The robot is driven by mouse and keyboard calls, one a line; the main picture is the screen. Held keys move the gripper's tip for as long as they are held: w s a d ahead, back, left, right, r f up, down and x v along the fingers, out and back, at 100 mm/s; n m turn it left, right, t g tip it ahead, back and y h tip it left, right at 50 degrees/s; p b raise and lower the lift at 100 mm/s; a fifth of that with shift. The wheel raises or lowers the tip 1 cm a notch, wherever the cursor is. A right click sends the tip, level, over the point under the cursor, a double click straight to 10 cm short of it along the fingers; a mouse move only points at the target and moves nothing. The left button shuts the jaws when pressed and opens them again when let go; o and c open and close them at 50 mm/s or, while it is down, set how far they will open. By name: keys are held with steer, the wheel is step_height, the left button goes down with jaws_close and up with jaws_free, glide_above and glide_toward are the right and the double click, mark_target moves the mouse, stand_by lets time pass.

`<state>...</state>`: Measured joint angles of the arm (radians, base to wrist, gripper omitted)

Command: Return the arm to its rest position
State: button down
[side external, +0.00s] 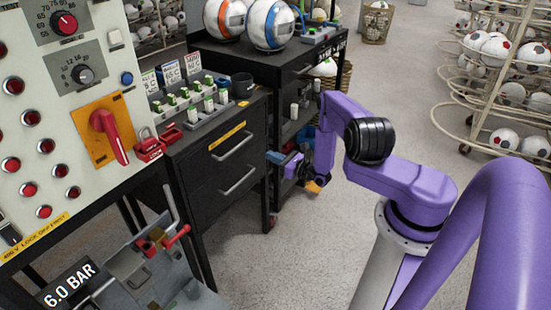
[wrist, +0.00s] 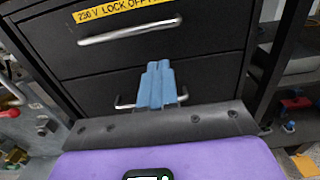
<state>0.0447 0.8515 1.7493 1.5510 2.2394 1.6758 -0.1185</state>
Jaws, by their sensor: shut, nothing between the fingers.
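My arm is purple and reaches from the lower right toward the black drawer cabinet (side external: 228,165) in the side view. My gripper (side external: 275,157) is in front of the cabinet's right edge, pointing left. In the wrist view my gripper (wrist: 160,70) shows as two blue fingers pressed together, with nothing between them. Behind the fingers are the dark drawer fronts (wrist: 215,60) and a lower handle (wrist: 122,102) partly hidden by them. I cannot tell how far the fingertips are from the drawer.
A grey control panel (side external: 95,75) with a red lever and padlock (side external: 148,150) stands at left. A press with a red handle (side external: 177,237) is below it. A black cart (side external: 285,60) carries two balls. Ball racks (side external: 500,75) stand at right. Open floor (side external: 310,235) lies below my arm.

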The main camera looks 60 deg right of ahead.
steer(key=w+a+r+n+g+y, duration=0.3)
steer(key=a+r+n+y, duration=0.25)
steer(key=a, duration=0.25)
steer(key=w+a+r+n+g+y, duration=0.2)
steer(key=a+r+n+y, duration=0.3)
steer(key=a+y, duration=0.2)
steer(key=s+a+r+n+g+y, duration=0.2)
steer(key=s+a+r+n+g, duration=0.3)
steer(key=a, duration=0.3)
steer(key=s+a+r+n+g+y, duration=0.1)
steer(key=s+a+r+n+g, duration=0.25)
steer(key=a+n+g, duration=0.3)
steer(key=s+a+r+n+g+h, duration=0.35)
steer(key=s+n+g, duration=0.2)
steer(key=s, duration=0.25)
steer(key=s+a+r+n+g+h, duration=0.2)
steer(key=s+r+n+g+h, duration=0.15)
steer(key=s+n, duration=0.35)
steer(key=s+d+r+n+t+h, duration=0.2)
steer(key=s+d+n+t+h, duration=0.2)
steer(key=s+n, duration=0.3)
steer(key=s+d+r+n+t+h, duration=0.1)
steer(key=s+d+n+t+h, duration=0.2)
steer(key=s+n, duration=0.4)
steer(key=shift+s+d+r+t+h, duration=0.35)
steer(key=shift+s+d+r+h, duration=0.1)
steer(key=shift+d+h, duration=0.15)
